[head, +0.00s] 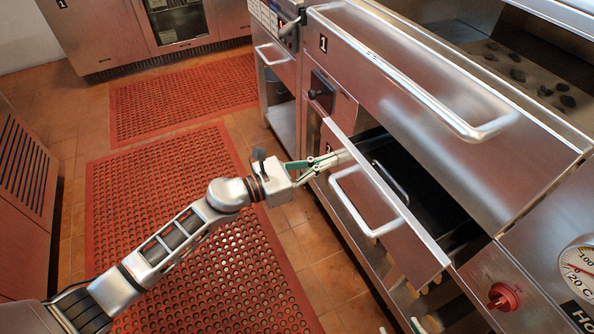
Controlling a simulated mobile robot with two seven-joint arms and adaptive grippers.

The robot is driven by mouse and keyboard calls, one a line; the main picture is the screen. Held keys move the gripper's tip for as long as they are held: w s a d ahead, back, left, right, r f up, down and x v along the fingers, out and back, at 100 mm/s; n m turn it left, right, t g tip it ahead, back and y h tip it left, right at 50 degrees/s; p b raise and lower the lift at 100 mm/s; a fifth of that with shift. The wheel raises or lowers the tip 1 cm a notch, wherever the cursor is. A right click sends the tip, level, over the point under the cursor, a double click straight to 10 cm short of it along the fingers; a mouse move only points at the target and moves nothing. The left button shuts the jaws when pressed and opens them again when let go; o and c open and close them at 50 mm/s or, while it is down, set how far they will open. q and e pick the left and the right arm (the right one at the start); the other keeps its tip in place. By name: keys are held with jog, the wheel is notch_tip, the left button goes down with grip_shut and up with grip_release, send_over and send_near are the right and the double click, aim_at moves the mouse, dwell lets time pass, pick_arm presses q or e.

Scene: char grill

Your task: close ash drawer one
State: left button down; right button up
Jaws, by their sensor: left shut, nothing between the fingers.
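The ash drawer (400,232) marked 1 stands pulled out from the grill front in the head view. Its steel front has a bar handle (366,228), and its dark inside shows behind the front. My left gripper (338,158) is shut and empty at the upper left part of the drawer front, near the 1 label and above the handle. Whether its fingertips touch the front cannot be told. My right gripper is not in view.
Above the drawer is a large steel front (430,95), also marked 1, with a long handle. A red knob (503,296) and a temperature gauge (580,270) sit at the lower right. Red perforated mats (190,240) cover the floor on the left. A cabinet (22,190) stands at far left.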

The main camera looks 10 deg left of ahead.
aim_at(360, 148)
pick_arm(q)
jog(key=b+x, duration=0.1)
jog(key=x, duration=0.8)
jog(key=shift+f, duration=0.15)
jog(key=shift+w+d, duration=0.3)
pick_arm(e)
jog(key=shift+w+a+r+t+y, duration=0.15)
jog(key=shift+w+a+r, duration=0.25)
jog(key=shift+a, duration=0.2)
jog(key=shift+w+a+r+t+y, duration=0.15)
jog(key=shift+w+a+r, duration=0.2)
jog(key=shift+a, duration=0.25)
pick_arm(q)
jog(key=shift+r, duration=0.3)
